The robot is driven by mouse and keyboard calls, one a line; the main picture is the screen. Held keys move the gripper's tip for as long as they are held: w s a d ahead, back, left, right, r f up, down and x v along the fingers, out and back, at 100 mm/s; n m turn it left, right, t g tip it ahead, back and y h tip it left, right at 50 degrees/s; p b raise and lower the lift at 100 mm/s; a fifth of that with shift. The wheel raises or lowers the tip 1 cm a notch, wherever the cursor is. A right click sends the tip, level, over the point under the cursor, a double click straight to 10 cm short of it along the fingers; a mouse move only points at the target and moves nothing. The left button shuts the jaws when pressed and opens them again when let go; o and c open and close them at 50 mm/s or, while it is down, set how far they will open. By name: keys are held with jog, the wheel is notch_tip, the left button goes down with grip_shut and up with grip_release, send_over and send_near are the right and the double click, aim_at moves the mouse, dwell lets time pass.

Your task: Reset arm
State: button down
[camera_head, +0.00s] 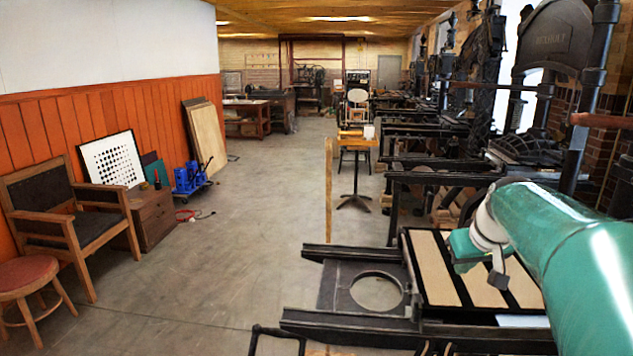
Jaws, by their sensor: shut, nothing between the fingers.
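My arm, teal and white, reaches in from the lower right of the head view. My gripper (498,277) is the small dark end below the white wrist. It is shut and empty, and points down over the striped bed of the nearest hand press (433,268). I cannot tell its exact height above the bed. The fingertips are small, and the big teal arm link hides part of the press at the right.
Black press rails (340,252) stick out at the lower middle. A tall iron press (553,40) stands at the right. A wooden armchair (70,225), a red stool (33,277) and a wooden cabinet (153,217) line the left wall. The concrete floor (250,230) between is clear.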

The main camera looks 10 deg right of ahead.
jog(key=s+a+f, duration=0.3)
jog(key=s+a, duration=0.7)
jog(key=s+a+f, duration=0.4)
jog(key=s+a, duration=0.6)
jog(key=shift+s+a+n+y, duration=0.25)
jog(key=shift+a+n+y, duration=0.05)
jog(key=shift+a+y, duration=0.1)
